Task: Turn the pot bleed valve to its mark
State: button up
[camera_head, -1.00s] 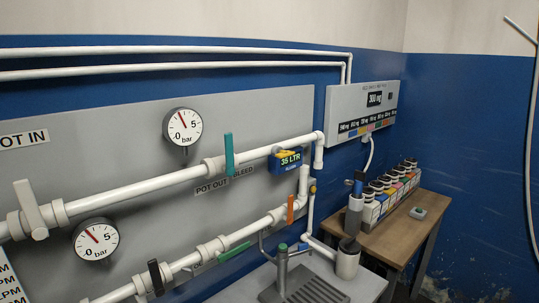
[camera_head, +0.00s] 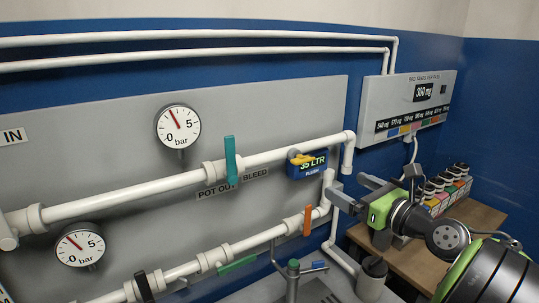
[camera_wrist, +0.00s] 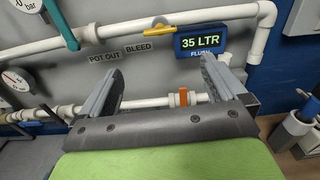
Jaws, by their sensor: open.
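A yellow lever handle (camera_head: 302,158) sits on the upper white pipe, just above the 35 LTR display. The BLEED label (camera_head: 256,174) is on the panel to its lower left. In the wrist view the yellow handle (camera_wrist: 162,31) lies roughly along the pipe, above the BLEED label (camera_wrist: 139,47). I cannot make out a mark at it. My gripper (camera_head: 347,188) is open and empty, to the right of and below the handle. In the wrist view my fingertips (camera_wrist: 159,66) point toward the panel, with the handle beyond and above them, apart from it.
The 35 LTR display (camera_head: 310,167) is close to the handle. A teal lever (camera_head: 230,160) is to its left, and an orange lever (camera_head: 307,220) is on the lower pipe. A wooden table (camera_head: 472,222) with several coloured bottles stands at the right.

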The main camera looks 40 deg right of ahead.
aim_at(306, 161)
jog(key=w, duration=0.5)
jog(key=w+d, duration=0.1)
jog(key=w, duration=0.9)
jog(key=shift+w+d+r, duration=0.15)
jog(key=shift+d+r, duration=0.1)
jog(key=shift+d, duration=0.05)
jog(key=c, duration=1.1)
